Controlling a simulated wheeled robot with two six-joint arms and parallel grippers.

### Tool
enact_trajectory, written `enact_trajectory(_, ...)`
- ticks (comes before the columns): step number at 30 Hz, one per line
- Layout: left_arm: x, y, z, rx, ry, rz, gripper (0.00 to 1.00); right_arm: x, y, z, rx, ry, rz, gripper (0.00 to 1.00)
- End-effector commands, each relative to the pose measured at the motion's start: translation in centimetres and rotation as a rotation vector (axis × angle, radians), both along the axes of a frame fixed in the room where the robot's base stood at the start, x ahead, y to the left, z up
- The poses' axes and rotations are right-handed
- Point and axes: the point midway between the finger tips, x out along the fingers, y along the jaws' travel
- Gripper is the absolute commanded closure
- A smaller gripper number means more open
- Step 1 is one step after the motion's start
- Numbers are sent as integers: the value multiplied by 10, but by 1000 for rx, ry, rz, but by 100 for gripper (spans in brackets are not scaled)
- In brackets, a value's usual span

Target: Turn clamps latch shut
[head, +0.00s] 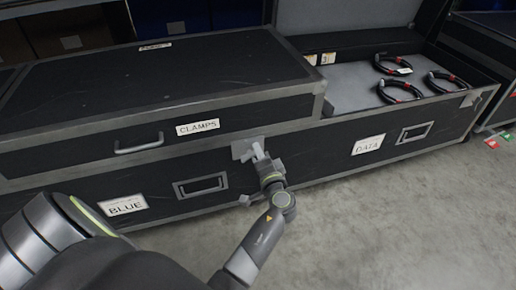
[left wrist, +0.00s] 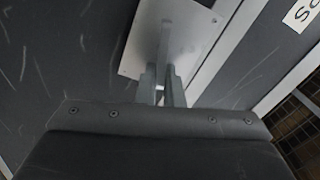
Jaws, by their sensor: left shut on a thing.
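The black case labelled CLAMPS (head: 165,85) has its lid down, with grey metal edging and a front handle. Its latch (head: 240,149) is a pale metal plate with a turning piece, at the lid seam near the case's right end. My left gripper (head: 262,158) is at the latch, shut on its turning piece. In the left wrist view the latch plate (left wrist: 140,60) lies at the top centre, and the fingers (left wrist: 162,88) close around the turning piece in front of it. The fingertips partly hide the piece, so its exact angle is hard to tell. My right gripper is not in view.
The open case labelled DATA (head: 325,165) stands to the right, its lid raised, with several coiled black cables (head: 395,64) on grey lining. A BLUE label (head: 124,205) and a recessed handle (head: 200,185) are on the lower front. Grey floor in front is clear.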

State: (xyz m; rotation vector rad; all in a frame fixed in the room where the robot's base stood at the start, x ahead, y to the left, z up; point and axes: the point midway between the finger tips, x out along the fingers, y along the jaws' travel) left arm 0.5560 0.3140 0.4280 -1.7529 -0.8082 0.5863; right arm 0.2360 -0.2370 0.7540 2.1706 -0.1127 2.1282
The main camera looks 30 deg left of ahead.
Motion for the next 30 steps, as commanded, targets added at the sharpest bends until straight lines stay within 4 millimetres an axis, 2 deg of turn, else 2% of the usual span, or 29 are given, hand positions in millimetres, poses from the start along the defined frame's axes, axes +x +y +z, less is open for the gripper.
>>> enact_trajectory(13, 2, -1, -5, 179, 205, -1, 100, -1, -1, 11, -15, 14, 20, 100)
enact_trajectory(30, 2, -1, -8, 217, 251, -1, 100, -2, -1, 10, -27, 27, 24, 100)
